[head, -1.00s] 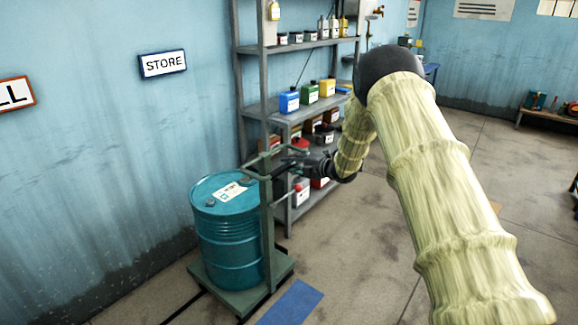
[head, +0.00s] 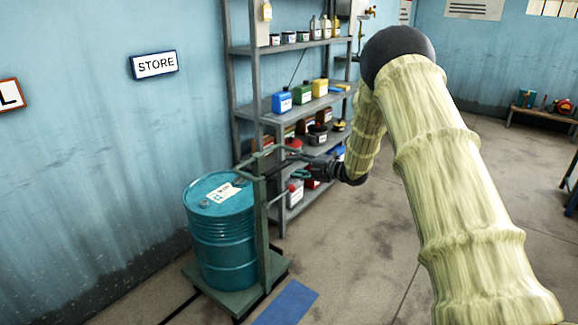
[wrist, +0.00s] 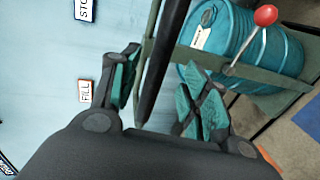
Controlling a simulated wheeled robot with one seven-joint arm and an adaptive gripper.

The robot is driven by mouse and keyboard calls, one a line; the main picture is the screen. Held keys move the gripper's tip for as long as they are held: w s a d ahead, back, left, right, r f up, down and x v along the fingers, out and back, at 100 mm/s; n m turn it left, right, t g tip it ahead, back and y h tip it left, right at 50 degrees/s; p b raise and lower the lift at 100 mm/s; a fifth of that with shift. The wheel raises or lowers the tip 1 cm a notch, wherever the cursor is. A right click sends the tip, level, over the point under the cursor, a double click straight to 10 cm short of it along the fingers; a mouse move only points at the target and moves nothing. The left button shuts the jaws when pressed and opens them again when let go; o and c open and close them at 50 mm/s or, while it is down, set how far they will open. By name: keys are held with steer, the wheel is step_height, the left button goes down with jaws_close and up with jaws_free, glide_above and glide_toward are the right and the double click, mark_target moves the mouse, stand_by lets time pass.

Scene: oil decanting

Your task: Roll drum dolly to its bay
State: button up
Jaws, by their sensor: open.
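The drum dolly is a green platform (head: 245,293) with an upright post and a handle frame (head: 260,170) on its right side. A teal drum (head: 222,235) stands upright on it; the drum (wrist: 255,45) also shows in the wrist view. My gripper (head: 298,172) is open at handle height, just right of the post. In the wrist view, a dark bar (wrist: 165,65) runs between the spread fingers of my gripper (wrist: 165,92); I cannot tell whether they touch it. A lever with a red knob (wrist: 265,15) sits to their right.
A STORE sign (head: 153,65) hangs on the wall behind the dolly. A shelf rack (head: 285,112) with bottles and cans stands close behind my gripper. A blue floor patch (head: 287,303) lies right of the dolly. Floor in the middle (head: 350,265) is open.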

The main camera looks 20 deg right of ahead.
steer(key=v, duration=0.5)
steer(key=shift+s+d+r, duration=0.1)
steer(key=shift+s+d, duration=0.1)
steer(key=shift+s, duration=0.05)
steer(key=s+a+f+m+g+h, duration=0.2)
steer(key=s+a+f+m, duration=0.25)
steer(key=s+f, duration=0.4)
steer(key=s+a+f+m+g+h+p, duration=0.15)
steer(key=s+a+f+m, duration=0.35)
steer(key=f, duration=0.7)
steer(key=s+a+f+m+g+h+b, duration=0.1)
steer(key=s+a+f+m+h, duration=0.15)
steer(key=s+f+m, duration=0.55)
steer(key=s+a+f+m+g, duration=0.2)
steer(key=s+f+g, duration=0.1)
steer(key=s, duration=0.9)
steer(key=s+a+f+m+g+h, duration=0.1)
steer(key=s+a+f+m+g, duration=0.1)
steer(key=s, duration=1.1)
steer(key=s+a+f+m+g+h+p, duration=0.1)
steer(key=s+a+f+m+g, duration=0.2)
steer(key=s, duration=1)
steer(key=shift+a+f+g, duration=0.2)
steer(key=shift+f+g, duration=0.15)
steer(key=shift+f, duration=0.4)
steer(key=shift+c, duration=0.3)
